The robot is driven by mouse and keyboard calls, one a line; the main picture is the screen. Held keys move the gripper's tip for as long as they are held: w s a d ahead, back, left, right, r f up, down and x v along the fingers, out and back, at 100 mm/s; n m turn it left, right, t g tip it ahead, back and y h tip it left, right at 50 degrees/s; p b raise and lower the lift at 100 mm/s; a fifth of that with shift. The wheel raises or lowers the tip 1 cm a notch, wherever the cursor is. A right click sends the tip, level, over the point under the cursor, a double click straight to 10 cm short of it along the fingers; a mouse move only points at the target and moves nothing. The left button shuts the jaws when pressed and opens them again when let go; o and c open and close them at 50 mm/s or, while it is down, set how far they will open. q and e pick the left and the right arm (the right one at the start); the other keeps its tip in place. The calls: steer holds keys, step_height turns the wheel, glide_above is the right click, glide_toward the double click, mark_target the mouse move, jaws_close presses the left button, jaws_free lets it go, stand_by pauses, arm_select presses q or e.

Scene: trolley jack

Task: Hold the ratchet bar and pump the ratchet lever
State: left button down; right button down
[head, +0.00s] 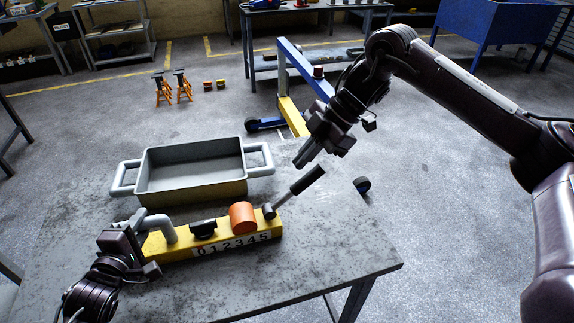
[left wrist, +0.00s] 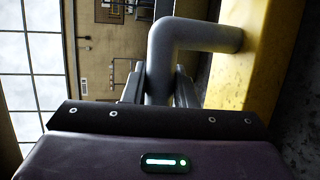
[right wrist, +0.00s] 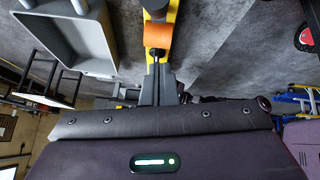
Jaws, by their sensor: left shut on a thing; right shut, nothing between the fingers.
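The yellow ratchet bar (head: 185,250), with the digits 012345 on its front face, lies on the grey table. It carries a dark knob (head: 203,229) and an orange cylinder (head: 243,217). My left gripper (head: 136,226) is shut on the bar's bent grey handle (left wrist: 178,38) at its left end. The ratchet lever (head: 307,180), with a dark grip, slants up to the right from the bar's right end. My right gripper (head: 304,160) is shut and empty, close above the lever's upper end. In the right wrist view its fingers (right wrist: 158,82) partly hide the lever; contact cannot be told.
A grey tray with two handles (head: 190,190) stands behind the bar on the table (head: 330,250). A small dark round thing (head: 362,185) lies near the right edge. The table's front right is clear. A blue and yellow frame (head: 292,112) stands beyond.

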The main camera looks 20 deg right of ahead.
mark_target(310, 176)
steer(key=shift+w+d+f, duration=0.15)
steer(key=shift+d+f, duration=0.15)
steer(key=shift+f, duration=0.35)
steer(key=shift+w+d+f, duration=0.1)
steer(key=shift+d+f, duration=0.15)
steer(key=shift+f, duration=0.45)
steer(key=shift+w+d+f, duration=0.15)
steer(key=shift+d+f, duration=0.15)
steer(key=shift+f, duration=0.35)
